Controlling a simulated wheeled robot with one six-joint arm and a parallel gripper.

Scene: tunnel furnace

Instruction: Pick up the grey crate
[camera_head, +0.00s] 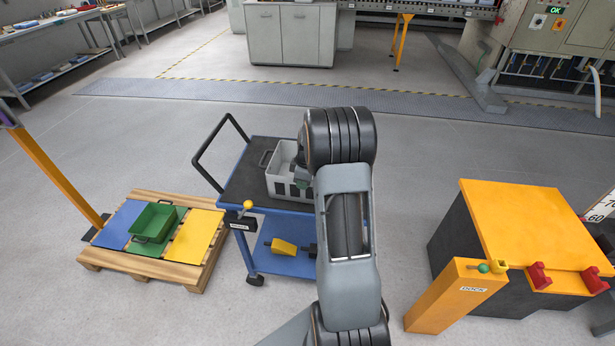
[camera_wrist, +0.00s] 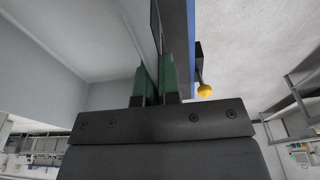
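The grey crate (camera_head: 279,187) stands upright on the dark top of the blue cart (camera_head: 245,190); my arm hides its right part. My gripper (camera_head: 301,176) is at the crate, mostly hidden by my arm in the head view. In the wrist view, the green fingers of my gripper (camera_wrist: 156,75) are close together, one on each side of the crate's wall (camera_wrist: 135,25), with the wall between them. They look shut on it. I cannot see the crate lifted off the cart.
A pallet (camera_head: 144,262) with a green crate (camera_head: 153,222) on coloured panels stands left of the cart. A yellow-topped dark block (camera_head: 530,225) and a yellow dock post (camera_head: 452,297) stand at right. Yellow-and-black parts (camera_head: 284,247) lie on the cart's lower shelf. Floor behind the cart is clear.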

